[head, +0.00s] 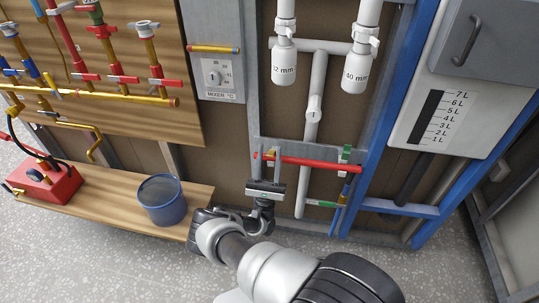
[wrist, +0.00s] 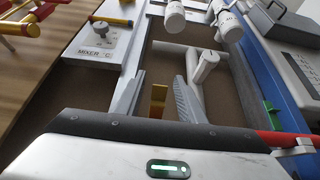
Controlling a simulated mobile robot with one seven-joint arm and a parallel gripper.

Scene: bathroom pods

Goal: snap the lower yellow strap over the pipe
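A small yellow strap (wrist: 158,101) stands between the fingers of my gripper in the wrist view, with bare space on both sides. In the head view it is a small orange-yellow piece (head: 270,155) near the left end of the red pipe (head: 315,162). The pipe runs nearly level across a grey rail; in the wrist view its right part (wrist: 284,138) emerges from behind my gripper body. My gripper (head: 269,156) is open and reaches over the pipe's left part. The fingertips (wrist: 155,92) show apart and empty. Whether the strap touches the pipe is hidden.
A green clip (head: 346,153) sits near the pipe's right end. White drain pipes (head: 313,105) hang above. A blue frame post (head: 395,110) stands at right.

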